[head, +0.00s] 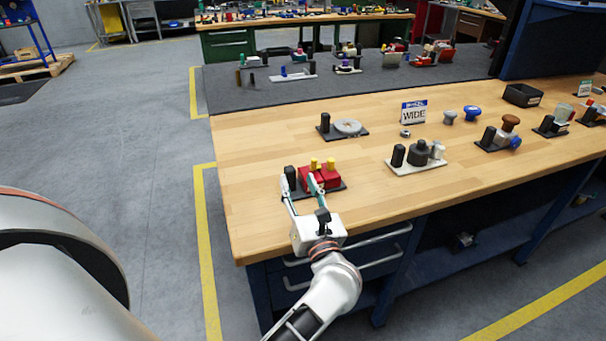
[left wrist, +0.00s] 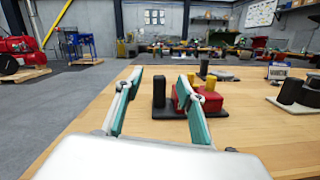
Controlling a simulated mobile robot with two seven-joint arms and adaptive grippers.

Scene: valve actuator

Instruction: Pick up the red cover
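The red cover (head: 329,179) is a red block with yellow knobs on a dark base plate near the table's front left corner. A black cylinder (head: 290,178) stands on the same plate, left of the red cover. In the left wrist view the red cover (left wrist: 193,103) is right of centre, partly hidden by the right finger. My left gripper (head: 299,182) is open, with its fingers apart and pointing at the assembly. In the left wrist view the black cylinder (left wrist: 158,91) shows between the fingers of the gripper (left wrist: 160,76). Contact cannot be told. My right gripper is not in view.
A grey disc assembly (head: 347,127) sits behind, and a grey plate with black cylinders (head: 417,166) is to the right. A "WIDE" sign (head: 413,112), blue knobs (head: 473,113) and a black bin (head: 522,95) are farther back. The wooden tabletop (head: 250,145) is clear at the left.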

